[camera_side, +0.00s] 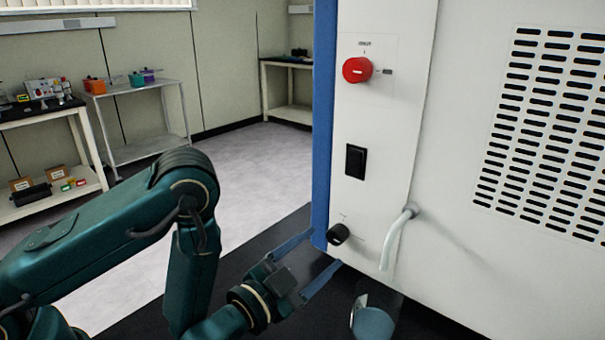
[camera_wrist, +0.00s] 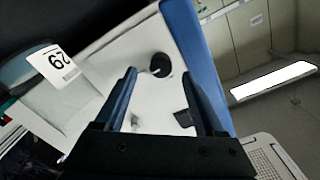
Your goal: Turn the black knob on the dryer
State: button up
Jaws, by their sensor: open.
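The black knob (camera_side: 339,234) is low on the white side panel of the dryer (camera_side: 385,120), below a black rocker switch (camera_side: 355,161) and a red knob (camera_side: 357,69). My gripper (camera_side: 325,258) is open, its two blue fingers pointing at the panel near the black knob. In the wrist view the black knob (camera_wrist: 160,65) shows ahead, between and beyond the fingertips (camera_wrist: 160,78). The fingers look apart from it, with nothing between them. The black switch (camera_wrist: 183,118) shows there too, nearer the right finger.
A pale bent pipe (camera_side: 394,238) sticks out of the panel right of the knob. A clear container with a blue-grey part (camera_side: 372,322) stands below it. In the wrist view a label reading 62 (camera_wrist: 55,66) is at left. Shelves (camera_side: 140,118) stand far behind.

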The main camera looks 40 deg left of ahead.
aim_at(333, 239)
jog(key=shift+w, duration=2.15)
grip_shut()
